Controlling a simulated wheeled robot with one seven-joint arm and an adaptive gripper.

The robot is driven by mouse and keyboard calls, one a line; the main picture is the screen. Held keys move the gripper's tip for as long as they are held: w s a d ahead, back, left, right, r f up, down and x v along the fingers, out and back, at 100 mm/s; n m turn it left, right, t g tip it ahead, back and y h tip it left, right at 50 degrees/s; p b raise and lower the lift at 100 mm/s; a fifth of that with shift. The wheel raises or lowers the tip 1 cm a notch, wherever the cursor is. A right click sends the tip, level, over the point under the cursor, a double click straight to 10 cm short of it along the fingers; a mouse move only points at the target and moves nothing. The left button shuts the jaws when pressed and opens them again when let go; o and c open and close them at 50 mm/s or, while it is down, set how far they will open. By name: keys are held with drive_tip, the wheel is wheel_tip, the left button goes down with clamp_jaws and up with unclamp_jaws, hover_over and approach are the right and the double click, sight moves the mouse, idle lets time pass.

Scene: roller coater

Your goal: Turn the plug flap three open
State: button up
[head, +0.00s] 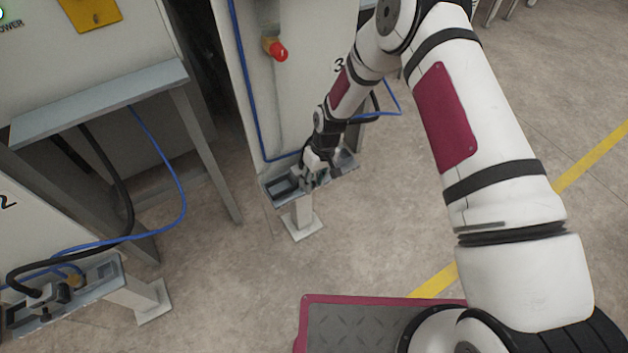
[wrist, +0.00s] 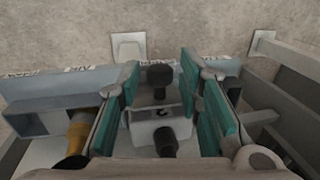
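The grey plug panel (head: 352,168) of the unit marked 3 stands on a short white post, below and partly behind my gripper (head: 318,165). In the wrist view, my gripper (wrist: 159,92) is open, with teal pads to the left and right. Between the pads is a light grey block (wrist: 147,130), probably plug flap three, with a black knob (wrist: 160,75) at its far side and another black knob (wrist: 164,142) nearer. Gaps show beside the block; I cannot tell whether any pad touches it. The flap's hinge and exact angle are unclear.
An orange-brown connector (wrist: 78,133) is close left of the pads. A blue cable (head: 245,90) runs down the cabinet to the panel. A red knob (head: 278,52) sits above. Panel two (head: 100,285) with cables is lower left. Floor right of the post (head: 303,215) is clear.

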clamp_jaws()
drive_tip(key=s+d+f+n+t+y, duration=0.1)
drive_tip(key=s+d+f+t+y, duration=0.1)
drive_tip(key=f+t+y, duration=0.4)
drive_tip(key=shift+s+d+n+t+y+p, duration=0.15)
drive_tip(key=shift+s+n+t+y+p, duration=0.4)
drive_tip(key=shift+t+y, duration=1.6)
drive_tip(key=shift+s+t+h+b, duration=0.2)
drive_tip(key=shift+t+h+b, duration=0.1)
drive_tip(key=shift+t+h, duration=0.35)
drive_tip(key=shift+o, duration=2.3)
unclamp_jaws()
